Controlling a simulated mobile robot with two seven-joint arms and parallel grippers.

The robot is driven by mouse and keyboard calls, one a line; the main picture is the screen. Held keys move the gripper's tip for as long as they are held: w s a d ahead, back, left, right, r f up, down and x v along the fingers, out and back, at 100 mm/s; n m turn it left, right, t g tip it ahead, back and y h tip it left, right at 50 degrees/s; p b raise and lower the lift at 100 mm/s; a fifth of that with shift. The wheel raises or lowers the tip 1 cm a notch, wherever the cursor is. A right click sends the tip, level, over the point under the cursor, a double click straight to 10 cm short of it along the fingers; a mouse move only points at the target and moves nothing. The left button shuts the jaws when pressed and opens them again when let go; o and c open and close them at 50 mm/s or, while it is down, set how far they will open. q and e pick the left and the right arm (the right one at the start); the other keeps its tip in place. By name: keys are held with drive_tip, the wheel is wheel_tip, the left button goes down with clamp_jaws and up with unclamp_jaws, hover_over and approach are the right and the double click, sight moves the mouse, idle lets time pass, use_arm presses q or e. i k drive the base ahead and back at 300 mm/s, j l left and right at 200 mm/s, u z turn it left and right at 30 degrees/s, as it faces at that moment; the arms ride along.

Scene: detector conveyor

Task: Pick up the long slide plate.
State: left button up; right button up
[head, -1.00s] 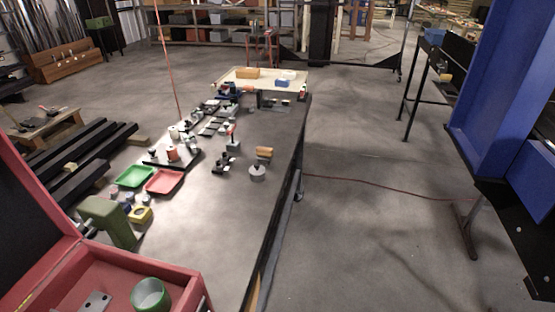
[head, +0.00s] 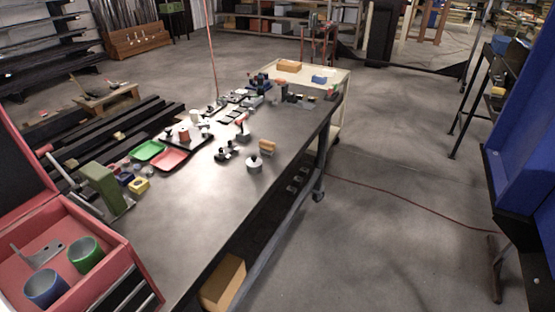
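Neither of my grippers shows in the head view. I cannot make out for sure which thing is the long slide plate. The long dark workbench (head: 190,230) carries several small parts toward its far end. A row of small flat dark and pale pieces (head: 230,114) lies along its far left side. A grey metal piece (head: 42,255) lies in the red toolbox (head: 100,240) at the lower left, with a green cup (head: 86,256) and a blue cup (head: 46,288).
A green tray (head: 148,150) and a red tray (head: 170,161) lie at the bench's left edge. A green clamp-like tool (head: 103,187) stands near the toolbox. A cream cart (head: 338,82) stands beyond the bench. Open floor (head: 400,160) lies to the right; a blue structure (head: 525,160) bounds it.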

sight(274, 217)
drive_tip(key=l, duration=0.25)
drive_tip(key=i+l+u, duration=0.25)
drive_tip(key=i, duration=0.15)
drive_tip(key=i+l+u, duration=0.25)
drive_tip(key=i, duration=0.2)
drive_tip(key=i+l+u, duration=0.5)
drive_tip(key=i+l, duration=0.2)
drive_tip(key=i+l+u, duration=0.25)
drive_tip(key=l, duration=0.25)
drive_tip(key=i+l+u, duration=0.25)
drive_tip(key=l, duration=0.25)
drive_tip(key=i+l+u, duration=0.25)
drive_tip(key=l, duration=0.35)
drive_tip(key=i+l+u, duration=0.25)
drive_tip(key=l, duration=0.35)
drive_tip(key=k+j, duration=0.05)
drive_tip(key=k, duration=0.05)
